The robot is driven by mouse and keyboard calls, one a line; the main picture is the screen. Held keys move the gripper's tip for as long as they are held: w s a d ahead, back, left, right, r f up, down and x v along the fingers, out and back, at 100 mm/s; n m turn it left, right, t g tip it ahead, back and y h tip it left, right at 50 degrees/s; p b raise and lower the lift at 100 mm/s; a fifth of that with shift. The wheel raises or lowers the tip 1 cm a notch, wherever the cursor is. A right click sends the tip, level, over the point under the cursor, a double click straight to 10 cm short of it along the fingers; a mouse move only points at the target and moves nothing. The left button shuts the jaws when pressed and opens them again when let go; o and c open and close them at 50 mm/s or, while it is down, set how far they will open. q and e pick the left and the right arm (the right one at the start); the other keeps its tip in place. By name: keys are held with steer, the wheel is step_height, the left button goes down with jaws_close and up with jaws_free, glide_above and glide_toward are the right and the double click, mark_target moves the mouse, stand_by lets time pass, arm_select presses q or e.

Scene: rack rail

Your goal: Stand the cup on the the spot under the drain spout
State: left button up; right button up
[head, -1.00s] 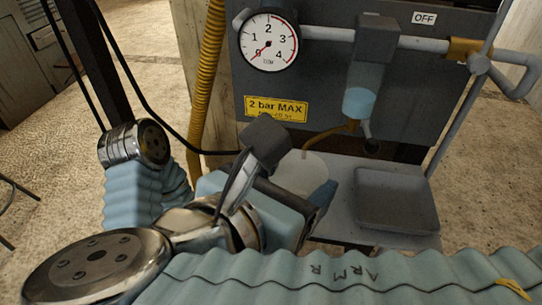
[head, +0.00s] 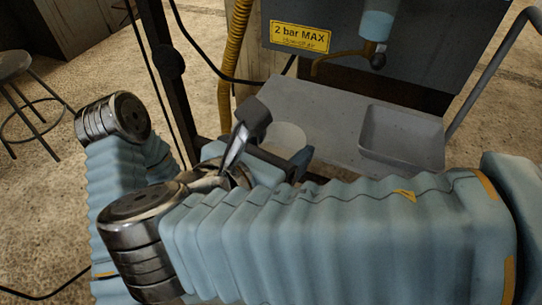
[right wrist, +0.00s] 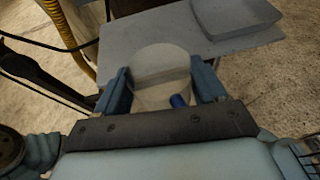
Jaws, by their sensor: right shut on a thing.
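My right gripper (head: 280,139) is shut on a pale, whitish cup (head: 287,133). In the right wrist view the cup (right wrist: 160,62) sits between the two blue fingers of the right gripper (right wrist: 162,88), with a small dark blue piece low on its near side. The drain spout (head: 378,61) hangs below a light blue bowl, to the right of the cup and farther back. The cup is at the left part of the grey shelf (head: 300,98); I cannot tell whether it touches it. No marked spot is clear.
A shallow grey tray (head: 402,138) occupies the shelf's right side. A thin brown pipe (head: 335,54) runs towards the spout. A yellow hose (head: 235,55) and black cables hang left of the panel. A stool (head: 20,80) stands at far left.

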mark_target(287, 131)
steer(key=b+x, duration=0.1)
steer(key=x, duration=0.3)
steer(key=r+b+x, duration=0.1)
steer(key=x, duration=0.1)
steer(key=shift+w+a+b, duration=0.2)
steer(key=shift+w+b, duration=0.1)
steer(key=w, duration=0.1)
steer(key=w+d+p, duration=0.1)
steer(key=w, duration=0.1)
steer(key=w+p, duration=0.1)
steer(key=w, duration=0.1)
steer(key=shift+w+d+r, duration=0.15)
steer(key=shift+w+d, duration=0.05)
steer(key=shift+d, duration=0.2)
steer(key=shift+w+d+p, duration=0.15)
steer(key=shift+w, duration=0.4)
steer(key=shift+w+d+p, duration=0.15)
steer(key=shift+w, duration=0.45)
steer(key=shift+f+b, duration=0.3)
steer(key=shift+f, duration=0.45)
steer(key=o, duration=1.1)
